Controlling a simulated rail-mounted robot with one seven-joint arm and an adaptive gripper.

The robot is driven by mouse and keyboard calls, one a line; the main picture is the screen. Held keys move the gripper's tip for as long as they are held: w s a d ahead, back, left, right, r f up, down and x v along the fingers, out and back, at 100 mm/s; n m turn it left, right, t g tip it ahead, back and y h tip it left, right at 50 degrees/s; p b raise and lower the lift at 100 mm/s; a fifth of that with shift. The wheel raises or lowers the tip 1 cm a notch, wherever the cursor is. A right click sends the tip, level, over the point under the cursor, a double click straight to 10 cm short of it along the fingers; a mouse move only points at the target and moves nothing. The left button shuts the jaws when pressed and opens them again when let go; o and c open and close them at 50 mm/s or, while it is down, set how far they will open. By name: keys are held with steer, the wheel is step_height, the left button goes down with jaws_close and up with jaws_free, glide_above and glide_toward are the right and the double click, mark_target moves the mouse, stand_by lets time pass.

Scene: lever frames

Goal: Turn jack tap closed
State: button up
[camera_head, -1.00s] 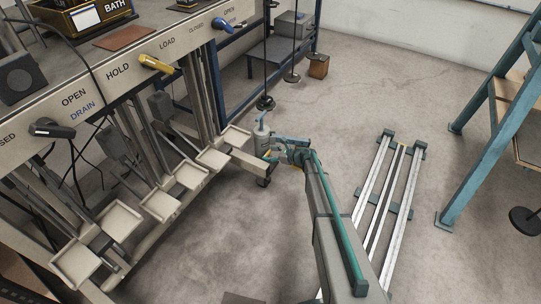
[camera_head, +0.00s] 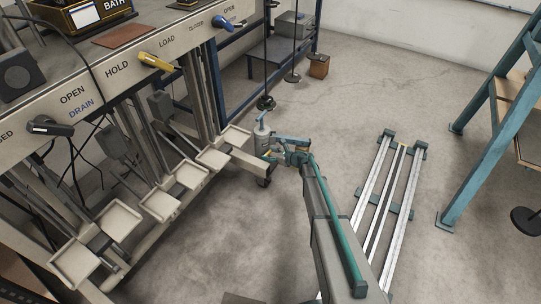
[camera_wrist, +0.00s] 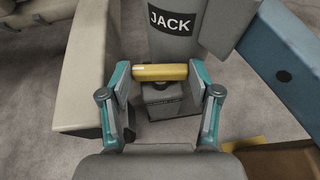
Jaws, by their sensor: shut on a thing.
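The jack tap's yellow handle (camera_wrist: 160,72) lies crosswise in the wrist view, below a grey body with a black JACK label (camera_wrist: 172,20). A dark round stem and grey block (camera_wrist: 165,98) show below the handle. My gripper (camera_wrist: 161,77) has its two teal fingers at the handle's ends and is shut on it. In the head view, my gripper (camera_head: 271,156) is low beside the grey jack cylinder (camera_head: 262,139), at the end of the lever frame. The handle is small and mostly hidden there.
The lever frame (camera_head: 150,205) with several pale treadles stands left of my arm. A beige beam (camera_wrist: 82,75) and a blue part (camera_wrist: 290,60) flank my gripper closely. Metal rails (camera_head: 385,185) lie on the floor to the right. The floor behind is mostly clear.

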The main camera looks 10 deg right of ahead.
steer(key=o, duration=0.9)
steer(key=shift+c, duration=0.2)
steer(key=v, duration=1.2)
